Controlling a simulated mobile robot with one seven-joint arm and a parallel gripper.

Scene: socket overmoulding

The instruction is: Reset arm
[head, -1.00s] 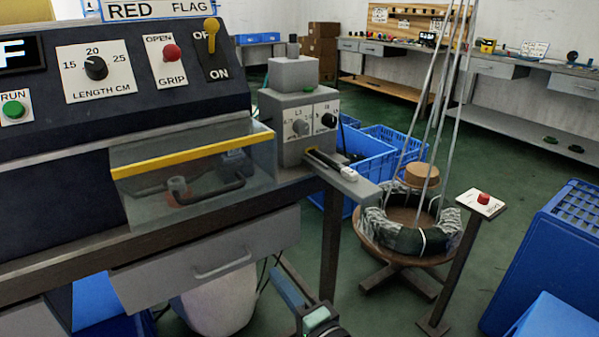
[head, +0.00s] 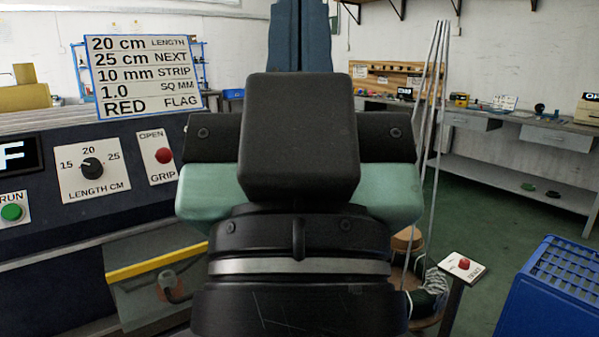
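My gripper (head: 300,140) and the end of my arm fill the middle of the head view, very close to the camera. I see a black block, pale green side parts and a dark ringed wrist below. The fingertips cannot be made out, so I cannot tell whether they are open or shut, or whether anything is held. A blue-grey upright part, probably of my arm, shows behind at the top. The arm hides the right part of the machine panel and the bench end.
The machine panel has a length dial (head: 92,168) and red grip button (head: 163,155). A sign (head: 150,76) stands above; a yellow-edged guard (head: 150,264) lies below. Right are a red-button stand (head: 463,265), a blue crate (head: 555,290) and a back bench (head: 545,133). Green floor lies between.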

